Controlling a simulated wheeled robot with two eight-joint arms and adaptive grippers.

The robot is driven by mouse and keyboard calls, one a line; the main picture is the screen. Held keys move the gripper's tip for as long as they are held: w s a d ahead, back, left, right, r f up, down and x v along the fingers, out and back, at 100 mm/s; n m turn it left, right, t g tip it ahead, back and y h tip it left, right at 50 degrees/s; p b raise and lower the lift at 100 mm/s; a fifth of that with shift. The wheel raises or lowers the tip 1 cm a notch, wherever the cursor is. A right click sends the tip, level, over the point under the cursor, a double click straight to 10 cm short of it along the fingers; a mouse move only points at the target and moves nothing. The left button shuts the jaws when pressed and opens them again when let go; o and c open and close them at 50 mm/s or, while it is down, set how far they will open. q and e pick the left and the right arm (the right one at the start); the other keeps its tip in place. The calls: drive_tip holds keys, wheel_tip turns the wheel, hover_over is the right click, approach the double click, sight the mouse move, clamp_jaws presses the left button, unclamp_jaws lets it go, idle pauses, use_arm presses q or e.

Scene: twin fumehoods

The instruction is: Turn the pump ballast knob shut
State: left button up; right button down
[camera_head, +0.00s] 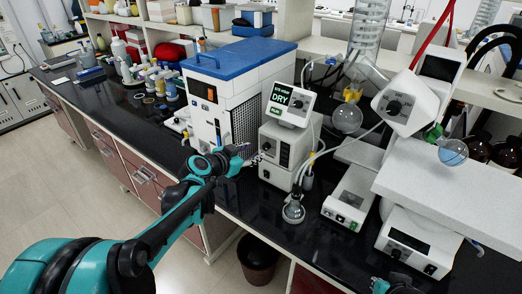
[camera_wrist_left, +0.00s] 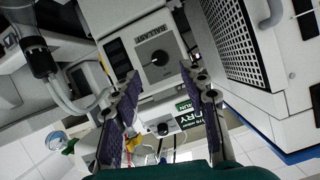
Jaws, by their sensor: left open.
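The pump (camera_head: 285,149) is a white box on the black bench, under a small display unit. In the left wrist view its ballast knob (camera_wrist_left: 158,58) is a round dial with a pointer on a dark square panel, with the word BALLAST beside it. My left gripper (camera_head: 252,158) is in front of the pump's left side in the head view. In the left wrist view its fingers (camera_wrist_left: 160,73) are open, with purple pads, and nothing is between them. The knob shows just beyond the fingertips, apart from them as far as I can tell.
The display unit (camera_head: 291,103) reads DRY. A tall blue-topped cabinet (camera_head: 240,62) stands close left of the pump. A glass flask (camera_head: 293,212) with tubing stands in front, right of my left gripper. A dark bin (camera_head: 258,262) is on the floor below.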

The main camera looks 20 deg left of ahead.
sight(265, 148)
use_arm(q)
drive_tip(key=b+x, duration=0.1)
drive_tip(key=x, duration=0.5)
drive_tip(key=shift+f, duration=0.1)
drive_tip(key=shift+d, duration=0.1)
clamp_jaws()
